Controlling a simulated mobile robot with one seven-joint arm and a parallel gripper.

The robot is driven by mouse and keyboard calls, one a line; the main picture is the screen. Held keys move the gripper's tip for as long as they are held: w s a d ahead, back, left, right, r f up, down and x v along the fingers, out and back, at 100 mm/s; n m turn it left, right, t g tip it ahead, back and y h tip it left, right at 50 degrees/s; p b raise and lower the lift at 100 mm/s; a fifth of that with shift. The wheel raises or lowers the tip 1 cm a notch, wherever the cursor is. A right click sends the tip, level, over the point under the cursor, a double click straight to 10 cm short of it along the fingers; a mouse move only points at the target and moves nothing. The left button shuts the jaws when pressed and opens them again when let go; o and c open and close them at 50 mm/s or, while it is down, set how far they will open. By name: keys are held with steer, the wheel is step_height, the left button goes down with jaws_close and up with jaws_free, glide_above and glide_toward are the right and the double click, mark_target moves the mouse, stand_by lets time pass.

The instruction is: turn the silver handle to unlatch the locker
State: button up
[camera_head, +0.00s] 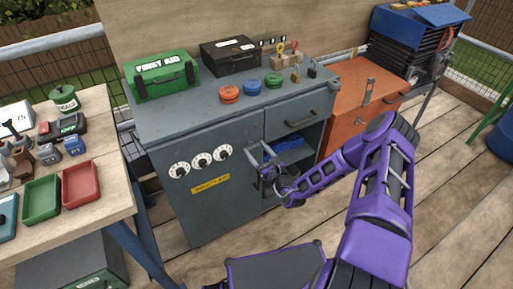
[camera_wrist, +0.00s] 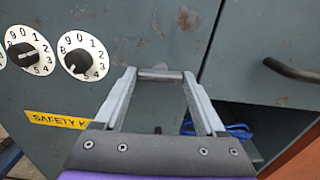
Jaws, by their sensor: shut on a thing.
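The locker (camera_head: 215,212) is a blue-grey metal cabinet; its left door has three white number dials (camera_head: 201,160) and a yellow label (camera_head: 210,184). The silver handle (camera_wrist: 160,74) is a short bar at the door's right side, lying about level in the wrist view. My gripper (camera_wrist: 158,76) is shut on it, one finger at each end. In the head view my gripper (camera_head: 262,155) is at the door's upper right, and the handle is too small to make out. The door looks closed.
Right of the door are a closed drawer (camera_head: 300,118) and an open shelf with blue things (camera_head: 288,144). A first aid box (camera_head: 162,77), a black case (camera_head: 230,56) and coloured discs (camera_head: 229,94) stand on top. An orange cabinet (camera_head: 352,112) is at right, a workbench (camera_head: 110,180) at left.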

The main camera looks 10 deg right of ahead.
steer(key=shift+m, duration=0.4)
steer(key=o, duration=1.3)
steer(key=p+v, duration=0.1)
steer(key=v, duration=1.6)
steer(key=shift+s+p, duration=0.2)
steer(key=shift+p, duration=0.15)
